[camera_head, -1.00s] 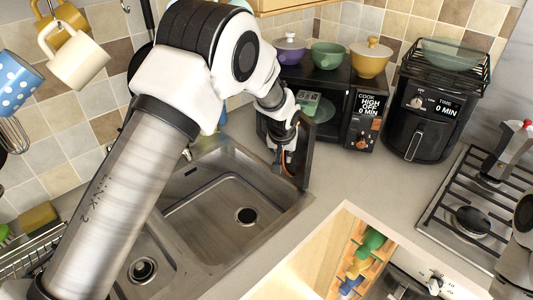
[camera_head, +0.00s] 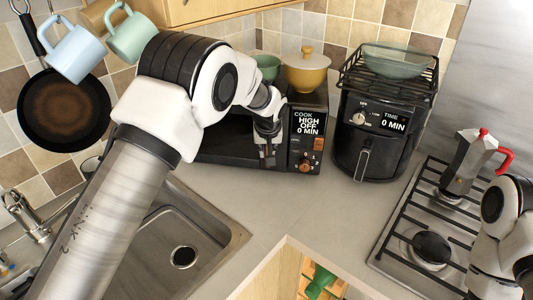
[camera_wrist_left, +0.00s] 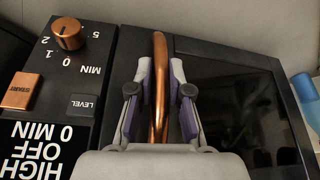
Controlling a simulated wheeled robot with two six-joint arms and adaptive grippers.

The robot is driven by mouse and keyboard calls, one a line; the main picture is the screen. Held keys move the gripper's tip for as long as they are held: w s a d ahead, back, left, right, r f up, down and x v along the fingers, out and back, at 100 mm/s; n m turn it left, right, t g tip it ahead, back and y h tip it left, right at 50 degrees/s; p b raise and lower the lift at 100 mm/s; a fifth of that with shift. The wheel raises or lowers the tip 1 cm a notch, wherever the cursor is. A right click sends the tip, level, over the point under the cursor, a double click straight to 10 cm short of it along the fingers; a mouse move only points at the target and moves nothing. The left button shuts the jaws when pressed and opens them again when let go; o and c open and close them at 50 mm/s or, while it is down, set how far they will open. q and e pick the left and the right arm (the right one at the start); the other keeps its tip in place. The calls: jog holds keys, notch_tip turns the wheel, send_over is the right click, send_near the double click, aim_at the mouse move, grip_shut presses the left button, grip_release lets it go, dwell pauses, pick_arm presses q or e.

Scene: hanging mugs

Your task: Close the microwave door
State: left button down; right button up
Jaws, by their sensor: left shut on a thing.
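The black microwave door (camera_head: 222,149) lies against the microwave front, beside the control panel (camera_head: 307,138), in the head view; my left arm covers part of it. In the left wrist view the dark door window (camera_wrist_left: 225,105) sits right of the control panel (camera_wrist_left: 58,95) and looks about level with it. My left gripper (camera_head: 267,157) is at the door's handle edge. In the wrist view its fingers (camera_wrist_left: 160,92) are on both sides of the copper handle (camera_wrist_left: 159,60), shut on it. My right arm shows at the right edge, but its gripper is out of view.
A black air fryer (camera_head: 378,128) stands right of the microwave. A yellow lidded pot (camera_head: 306,75) and a green bowl (camera_head: 266,67) sit on top. The stove with a moka pot (camera_head: 468,160) is at right. The counter before the microwave is clear.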

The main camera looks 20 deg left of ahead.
pick_arm(q)
jog(key=shift+w+f, duration=0.1)
jog(key=shift+f, duration=0.1)
jog(key=c, duration=1.1)
grip_release()
jog(key=shift+s+r, duration=0.15)
jog(key=shift+s, duration=0.1)
jog(key=shift+w, duration=0.15)
jog(key=v, duration=1.1)
jog(key=shift+r, duration=0.4)
